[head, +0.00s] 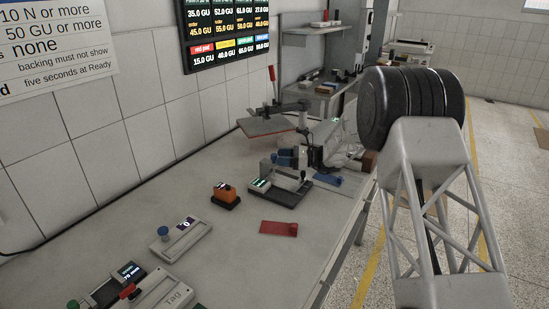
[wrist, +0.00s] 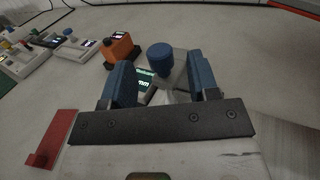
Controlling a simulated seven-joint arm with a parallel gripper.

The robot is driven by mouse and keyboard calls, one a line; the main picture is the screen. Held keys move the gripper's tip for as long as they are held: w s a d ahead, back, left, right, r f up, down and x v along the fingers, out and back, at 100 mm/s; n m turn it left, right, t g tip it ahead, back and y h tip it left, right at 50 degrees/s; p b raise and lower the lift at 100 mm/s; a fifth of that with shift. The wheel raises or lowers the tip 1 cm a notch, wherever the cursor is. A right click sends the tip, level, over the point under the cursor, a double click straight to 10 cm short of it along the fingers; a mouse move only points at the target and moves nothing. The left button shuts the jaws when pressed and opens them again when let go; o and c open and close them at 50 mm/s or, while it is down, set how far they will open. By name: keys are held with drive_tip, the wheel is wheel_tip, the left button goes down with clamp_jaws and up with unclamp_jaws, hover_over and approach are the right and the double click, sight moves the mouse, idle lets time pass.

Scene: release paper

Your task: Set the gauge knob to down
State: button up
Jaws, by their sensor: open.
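The gauge (head: 286,189) stands on the bench in the head view, a pale body on a dark base with a small lit display (head: 260,183). In the wrist view its green-lit display (wrist: 146,82) shows between my fingers, partly covered. A blue round knob (wrist: 161,56) stands up in the gap between the two blue finger pads. My gripper (wrist: 158,82) is open, with visible space on both sides of the knob; I cannot tell any contact. In the head view my gripper (head: 292,158) is small, at the gauge. Which way the knob is set is unclear.
An orange device (head: 226,194) stands left of the gauge, and a red strip (head: 279,228) lies in front. A blue strip (head: 327,179) lies to the right. Other instruments (head: 181,239) stand nearer.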

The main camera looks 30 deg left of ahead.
drive_tip(key=shift+v, duration=1.2)
drive_tip(key=shift+d, duration=0.1)
drive_tip(key=s+d+r+n+t+h, duration=0.15)
drive_tip(key=s+d+r, duration=0.4)
drive_tip(key=d, duration=0.55)
drive_tip(key=s+d+r+n+t+h, duration=0.1)
drive_tip(key=s+d+r+n+h, duration=0.15)
drive_tip(key=s+d+r, duration=0.6)
drive_tip(key=s+d+r+n+t+h, duration=0.2)
drive_tip(key=d+r+h, duration=0.1)
drive_tip(key=d, duration=1.1)
drive_tip(key=s+d+f+n+t+h, duration=0.1)
drive_tip(key=s+d+n+t+h, duration=0.5)
drive_tip(key=s+d, duration=2.5)
drive_tip(key=s+h, duration=0.2)
drive_tip(key=h, duration=0.1)
drive_tip(key=shift+d+f, duration=0.15)
drive_tip(key=shift+d, duration=0.1)
